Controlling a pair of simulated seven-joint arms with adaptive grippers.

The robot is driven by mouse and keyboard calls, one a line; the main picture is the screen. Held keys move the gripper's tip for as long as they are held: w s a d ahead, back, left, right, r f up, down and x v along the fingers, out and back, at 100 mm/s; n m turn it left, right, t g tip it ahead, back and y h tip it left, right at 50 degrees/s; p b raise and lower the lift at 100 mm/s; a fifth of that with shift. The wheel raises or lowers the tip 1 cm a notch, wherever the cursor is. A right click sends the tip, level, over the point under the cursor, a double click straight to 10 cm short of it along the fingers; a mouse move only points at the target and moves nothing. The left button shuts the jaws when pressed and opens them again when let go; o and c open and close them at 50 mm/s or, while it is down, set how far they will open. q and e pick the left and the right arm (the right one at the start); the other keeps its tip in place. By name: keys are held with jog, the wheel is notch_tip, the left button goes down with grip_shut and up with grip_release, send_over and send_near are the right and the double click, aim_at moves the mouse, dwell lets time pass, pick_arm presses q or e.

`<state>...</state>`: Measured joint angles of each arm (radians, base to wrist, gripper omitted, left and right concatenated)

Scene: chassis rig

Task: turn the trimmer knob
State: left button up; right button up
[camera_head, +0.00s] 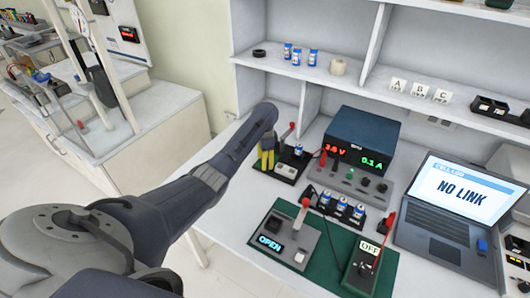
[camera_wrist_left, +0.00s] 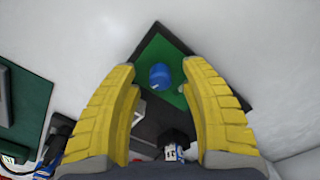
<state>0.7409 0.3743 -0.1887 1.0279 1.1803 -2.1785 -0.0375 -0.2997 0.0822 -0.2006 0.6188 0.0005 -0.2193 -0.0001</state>
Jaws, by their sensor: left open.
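A blue round knob (camera_wrist_left: 160,76), which looks like the trimmer knob, sits on a green square panel with a black border (camera_wrist_left: 150,48) in the left wrist view. My left gripper (camera_wrist_left: 161,92) is open, with its yellow fingers on either side of the knob in the picture and a gap to each side. I cannot tell how high the fingertips are above it. In the head view my left gripper (camera_head: 266,160) points down at the back of the bench, left of a small black fixture (camera_head: 288,165). The knob is hidden there. My right gripper is not in view.
Close by stand a red-handled lever (camera_head: 288,131) and a blue meter box (camera_head: 360,139). Nearer are a battery holder (camera_head: 340,210), a green mat (camera_head: 328,262) with a box reading OPEN (camera_head: 283,240), and a laptop (camera_head: 450,210). White shelves rise behind.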

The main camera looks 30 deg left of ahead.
pick_arm(q)
notch_tip(320, 180, up, 12)
jog(key=shift+f, duration=0.25)
dwell(0.3)
jog(key=shift+a, duration=0.1)
